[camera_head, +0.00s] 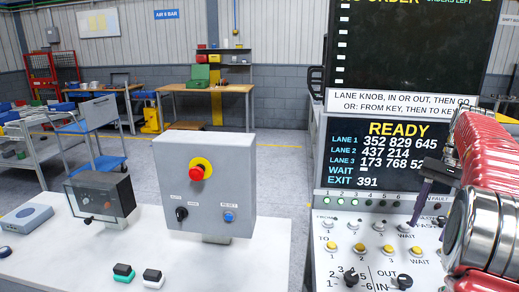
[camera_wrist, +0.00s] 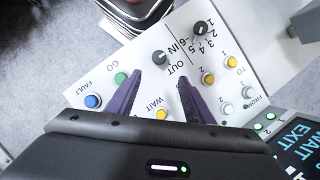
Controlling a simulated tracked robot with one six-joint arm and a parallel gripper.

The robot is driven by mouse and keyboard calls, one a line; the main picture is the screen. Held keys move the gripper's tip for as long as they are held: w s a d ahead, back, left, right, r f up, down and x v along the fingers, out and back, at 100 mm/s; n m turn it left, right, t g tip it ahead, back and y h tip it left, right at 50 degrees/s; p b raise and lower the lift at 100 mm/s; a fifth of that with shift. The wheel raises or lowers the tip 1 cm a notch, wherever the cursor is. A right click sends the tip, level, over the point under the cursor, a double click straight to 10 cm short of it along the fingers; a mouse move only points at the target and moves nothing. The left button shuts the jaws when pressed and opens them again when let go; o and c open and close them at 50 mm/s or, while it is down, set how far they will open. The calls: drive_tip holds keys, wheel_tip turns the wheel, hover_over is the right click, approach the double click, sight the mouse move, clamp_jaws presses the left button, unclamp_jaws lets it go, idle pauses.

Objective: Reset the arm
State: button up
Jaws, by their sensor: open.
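My gripper (camera_wrist: 158,82) is open and empty, its two purple fingers apart over the white control panel (camera_wrist: 105,62) in the wrist view. The GO button (camera_wrist: 121,78), the blue FAULT button (camera_wrist: 92,101) and the yellow WAIT button (camera_wrist: 161,114) lie near the left finger. In the head view my gripper (camera_head: 420,204) is at the right, in front of the panel, partly hidden by my red arm. A grey box (camera_head: 222,160) at the centre carries a red stop button (camera_head: 197,170) on a yellow collar, a black switch (camera_head: 181,213) and a blue button (camera_head: 229,216) labelled RESET.
The screen (camera_head: 388,157) reads READY above the panel's buttons and knobs. A white table (camera_head: 215,275) bears the grey box, a dark clear-fronted box (camera_head: 101,195), and green (camera_head: 123,272) and black (camera_head: 153,276) push buttons. A trolley (camera_head: 95,130) and workbenches stand behind.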

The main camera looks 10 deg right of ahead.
wheel_tip(320, 180, down, 5)
drive_tip(key=w+d+n+t+h, duration=0.1)
drive_tip(key=d, duration=0.1)
drive_tip(key=s+a+f+n+t+h, duration=0.1)
drive_tip(key=a+n, duration=0.1)
drive_tip(key=a, duration=0.4)
drive_tip(key=s+a+f+n+t+h, duration=0.1)
drive_tip(key=s+a, duration=0.1)
drive_tip(key=a, duration=0.5)
drive_tip(key=s+a+f+n+t+h, duration=0.1)
drive_tip(key=a+n, duration=0.1)
drive_tip(key=a, duration=0.4)
drive_tip(key=shift+s+a+n, duration=0.2)
drive_tip(key=shift+s+n, duration=0.1)
drive_tip(key=shift+s, duration=0.1)
drive_tip(key=s+a+n+t, duration=0.2)
drive_tip(key=s+a, duration=0.3)
drive_tip(key=a, duration=0.3)
drive_tip(key=s+a+n+t, duration=0.1)
drive_tip(key=s+a+n, duration=0.2)
drive_tip(key=s+a, duration=0.2)
drive_tip(key=a, duration=0.3)
drive_tip(key=shift+r+t, duration=0.25)
drive_tip(key=shift+t, duration=0.15)
drive_tip(key=shift+c, duration=0.2)
